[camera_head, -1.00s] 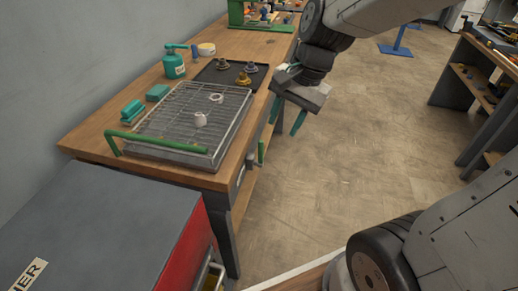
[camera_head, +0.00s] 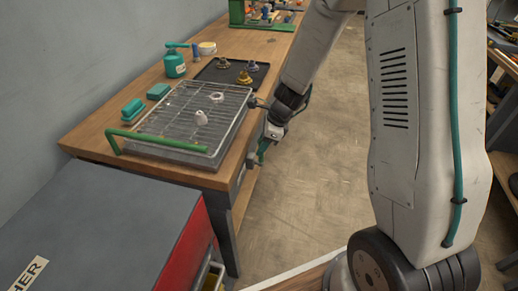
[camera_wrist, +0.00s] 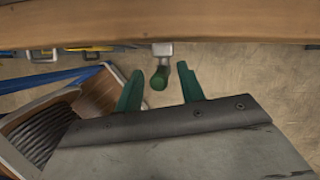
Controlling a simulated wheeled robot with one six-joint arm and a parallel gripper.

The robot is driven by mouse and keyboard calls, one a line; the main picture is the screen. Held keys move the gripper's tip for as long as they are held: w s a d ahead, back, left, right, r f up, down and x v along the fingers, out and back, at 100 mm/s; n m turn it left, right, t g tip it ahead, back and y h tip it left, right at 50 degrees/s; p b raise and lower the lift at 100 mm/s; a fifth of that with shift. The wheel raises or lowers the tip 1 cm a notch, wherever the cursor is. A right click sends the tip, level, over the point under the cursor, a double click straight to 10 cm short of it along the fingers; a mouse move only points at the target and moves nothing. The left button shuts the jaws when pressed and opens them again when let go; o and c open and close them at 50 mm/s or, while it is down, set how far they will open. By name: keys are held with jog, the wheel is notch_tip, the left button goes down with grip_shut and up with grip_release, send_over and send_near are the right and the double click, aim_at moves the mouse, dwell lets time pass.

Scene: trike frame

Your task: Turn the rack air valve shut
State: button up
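The rack air valve shows in the wrist view as a green handle (camera_wrist: 160,77) on a grey metal fitting (camera_wrist: 162,50), under the edge of the wooden bench (camera_wrist: 80,24). My gripper (camera_wrist: 160,88) has its two green fingers spread apart. The handle's end lies in the gap between them, with visible space on both sides. In the head view my gripper (camera_head: 262,152) is at the bench's right side, below the top. There the green fingers and the valve handle overlap, and I cannot tell them apart.
A wire rack (camera_head: 180,115) with a green bar (camera_head: 155,140) and white pieces lies on the bench. A dark tray (camera_head: 231,73) holds small knobs behind it. A teal can (camera_head: 174,64) stands at the back left. A grey-topped red cabinet (camera_head: 95,225) is in front.

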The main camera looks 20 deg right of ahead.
jog(key=shift+x, duration=1.35)
grip_shut()
